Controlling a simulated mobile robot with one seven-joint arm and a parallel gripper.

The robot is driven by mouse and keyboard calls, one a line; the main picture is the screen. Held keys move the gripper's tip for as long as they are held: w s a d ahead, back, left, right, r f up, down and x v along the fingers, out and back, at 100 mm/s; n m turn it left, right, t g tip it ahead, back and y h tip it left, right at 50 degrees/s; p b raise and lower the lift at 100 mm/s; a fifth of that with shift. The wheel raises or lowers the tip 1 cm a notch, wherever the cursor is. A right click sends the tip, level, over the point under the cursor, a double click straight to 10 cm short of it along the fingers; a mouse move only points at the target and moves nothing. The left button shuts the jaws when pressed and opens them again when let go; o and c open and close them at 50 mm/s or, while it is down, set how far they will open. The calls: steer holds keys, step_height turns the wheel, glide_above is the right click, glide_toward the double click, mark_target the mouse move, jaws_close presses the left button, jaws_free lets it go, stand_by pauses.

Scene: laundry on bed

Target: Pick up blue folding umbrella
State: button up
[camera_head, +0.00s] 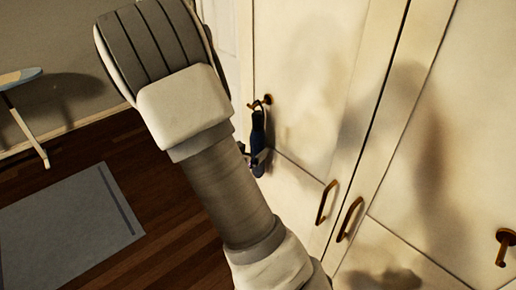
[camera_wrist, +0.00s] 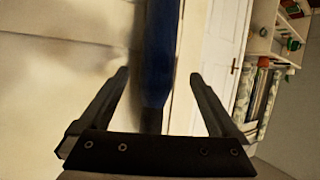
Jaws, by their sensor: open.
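The blue folding umbrella (camera_head: 258,133) hangs from a brass hook (camera_head: 261,102) on the cream cabinet door. In the wrist view the umbrella (camera_wrist: 157,60) shows as a dark blue upright shape, running from the top edge down between the two fingers. My gripper (camera_wrist: 160,82) is open, with one finger on each side of the umbrella and a gap on both sides. In the head view my arm covers most of the gripper, and only a small part of it (camera_head: 260,157) shows beside the umbrella.
The cabinet doors (camera_head: 310,80) stand close behind the umbrella, with brass handles (camera_head: 326,201) and another hook (camera_head: 505,246) at the right. A grey rug (camera_head: 70,225) lies on the wood floor. An ironing board (camera_head: 20,77) stands far left. Shelves (camera_wrist: 275,60) show in the wrist view.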

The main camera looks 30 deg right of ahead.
mark_target(256, 145)
steer(key=shift+x, duration=1.95)
steer(key=shift+s+d+r, duration=0.1)
steer(key=shift+s, duration=0.05)
jaws_close()
